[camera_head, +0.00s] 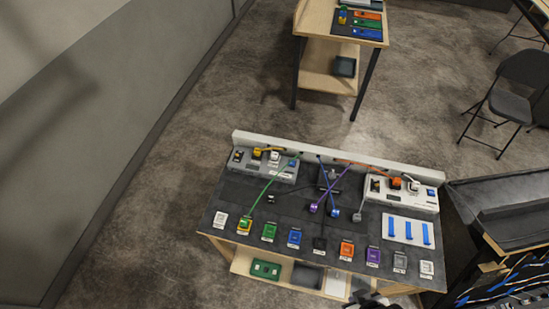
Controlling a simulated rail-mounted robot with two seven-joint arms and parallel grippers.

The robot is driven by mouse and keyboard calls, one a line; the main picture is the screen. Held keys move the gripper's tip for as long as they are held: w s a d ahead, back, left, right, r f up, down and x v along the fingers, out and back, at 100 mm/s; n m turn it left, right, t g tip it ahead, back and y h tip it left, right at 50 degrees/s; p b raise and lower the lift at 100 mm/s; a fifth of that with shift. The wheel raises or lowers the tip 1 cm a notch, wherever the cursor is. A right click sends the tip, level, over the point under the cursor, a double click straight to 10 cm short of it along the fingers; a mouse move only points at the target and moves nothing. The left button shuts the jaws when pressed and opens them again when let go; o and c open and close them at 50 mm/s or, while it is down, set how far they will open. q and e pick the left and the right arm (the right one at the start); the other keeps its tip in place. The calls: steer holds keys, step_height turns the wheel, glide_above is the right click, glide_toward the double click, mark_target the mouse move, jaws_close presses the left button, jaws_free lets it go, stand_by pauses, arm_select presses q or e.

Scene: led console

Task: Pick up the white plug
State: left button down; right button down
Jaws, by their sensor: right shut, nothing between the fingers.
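The console table (300,217) has several plugs on cables. A white plug (414,185) sits on the right socket box (410,201), beside an orange one. Another white piece (275,156) sits on the left socket box (285,173), beside a yellow plug; I cannot tell whether it is a plug. A grey plug (357,216) lies near the table's middle right. My right gripper (371,301) is at the bottom edge, partly cut off, below the table's front edge. It is shut and empty, away from the white plugs. My left gripper is not in view.
Several coloured blocks line the table's front, with white ones at the left end (221,219) and right end (426,268). Green, blue and purple cables cross the middle. A white panel with blue bars (407,231) lies right. A dark bin (505,220) stands beside the table.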

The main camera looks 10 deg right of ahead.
steer(key=c, duration=1.8)
jaws_free()
steer(key=shift+d, duration=0.15)
steer(key=o, duration=1.1)
steer(key=shift+a, duration=0.2)
